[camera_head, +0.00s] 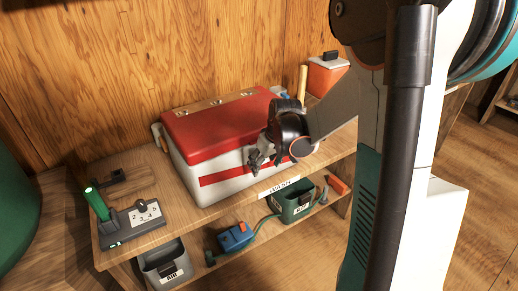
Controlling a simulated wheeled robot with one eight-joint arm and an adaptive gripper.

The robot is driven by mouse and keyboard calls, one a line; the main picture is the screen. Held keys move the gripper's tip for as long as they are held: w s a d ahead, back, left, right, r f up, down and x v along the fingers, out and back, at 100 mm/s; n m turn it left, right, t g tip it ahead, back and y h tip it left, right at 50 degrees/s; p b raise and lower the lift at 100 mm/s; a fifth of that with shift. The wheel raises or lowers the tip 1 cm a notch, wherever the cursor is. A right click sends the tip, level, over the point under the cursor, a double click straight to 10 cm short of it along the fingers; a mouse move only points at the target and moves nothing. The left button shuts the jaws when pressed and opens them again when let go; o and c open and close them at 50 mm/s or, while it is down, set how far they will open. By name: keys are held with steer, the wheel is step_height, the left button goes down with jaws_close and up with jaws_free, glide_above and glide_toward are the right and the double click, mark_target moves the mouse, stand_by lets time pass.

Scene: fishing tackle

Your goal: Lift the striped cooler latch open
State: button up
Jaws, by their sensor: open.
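The cooler (200,164) has a red lid (215,122) and a white body with a red stripe along its front. It stands on the wooden shelf top against the wall, and its lid looks closed. My gripper (257,163) is in front of the cooler's front face, right of its middle, close to the stripe. It is open, and no object shows between its fingers. I cannot tell whether it touches the cooler. The latch cannot be made out; my gripper and wrist cover that part of the front.
A grey device with a green handle (97,204) sits at the left of the shelf top (160,222). An orange box (325,76) stands behind right. Below are a grey bin (165,265), a blue item (235,237) and a green bin (291,202). My arm blocks the right side.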

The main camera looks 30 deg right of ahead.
steer(key=p+v, duration=0.4)
steer(key=v, duration=0.2)
steer(key=shift+r, duration=0.1)
stand_by(0.5)
